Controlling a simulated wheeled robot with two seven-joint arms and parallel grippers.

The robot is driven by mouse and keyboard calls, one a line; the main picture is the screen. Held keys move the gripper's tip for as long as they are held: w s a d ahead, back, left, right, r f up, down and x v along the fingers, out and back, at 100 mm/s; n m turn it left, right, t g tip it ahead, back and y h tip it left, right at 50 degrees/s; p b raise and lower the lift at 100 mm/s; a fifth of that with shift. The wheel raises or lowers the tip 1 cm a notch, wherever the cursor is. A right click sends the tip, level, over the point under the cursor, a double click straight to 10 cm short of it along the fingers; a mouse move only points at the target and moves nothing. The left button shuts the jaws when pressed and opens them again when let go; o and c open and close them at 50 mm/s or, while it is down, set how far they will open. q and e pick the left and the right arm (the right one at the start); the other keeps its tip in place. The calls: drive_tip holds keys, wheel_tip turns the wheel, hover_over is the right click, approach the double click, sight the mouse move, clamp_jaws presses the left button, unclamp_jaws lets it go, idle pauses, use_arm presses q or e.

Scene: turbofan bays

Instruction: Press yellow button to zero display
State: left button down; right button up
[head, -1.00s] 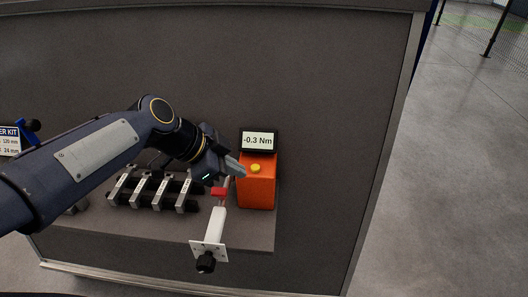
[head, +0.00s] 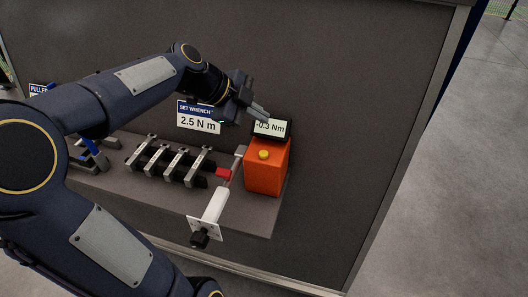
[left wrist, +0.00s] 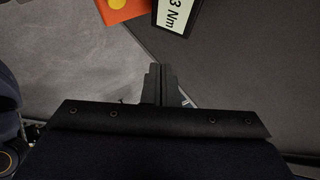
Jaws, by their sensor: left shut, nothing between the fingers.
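The yellow button (head: 264,155) sits on top of an orange box (head: 264,174) at the right end of a grey shelf. A dark-framed display (head: 272,128) at the back of the box reads -0.3 Nm, partly covered by my fingers. My left gripper (head: 264,117) is shut and empty, its tips above the button and in front of the display. In the left wrist view, the shut fingers (left wrist: 159,84) lie below the display (left wrist: 177,14); the yellow button (left wrist: 117,3) and orange box (left wrist: 123,13) show at the top edge. My right gripper is not in view.
Several metal-clipped holders (head: 172,158) line the shelf (head: 255,218) further left. A sign reading 2.5 N m (head: 198,121) stands behind them. Floor is free at right.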

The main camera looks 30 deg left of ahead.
use_arm(q)
drive_tip(key=b, duration=0.4)
hover_over(259, 154)
wheel_tip(259, 154, down, 8)
drive_tip(key=shift+s+r, duration=0.1)
drive_tip(key=shift+f+b, duration=0.35)
drive_tip(key=shift+b, duration=0.2)
idle(1.4)
drive_tip(key=shift+f+b, duration=0.4)
drive_tip(key=shift+b, duration=0.45)
drive_tip(key=shift+f+b, duration=0.5)
drive_tip(key=shift+b, duration=0.3)
idle(0.4)
drive_tip(key=shift+r, duration=0.1)
idle(0.3)
drive_tip(key=shift+r+p, duration=0.3)
drive_tip(key=shift+r, duration=0.5)
drive_tip(key=shift+r+p, duration=1.2)
drive_tip(key=shift+r, duration=1.35)
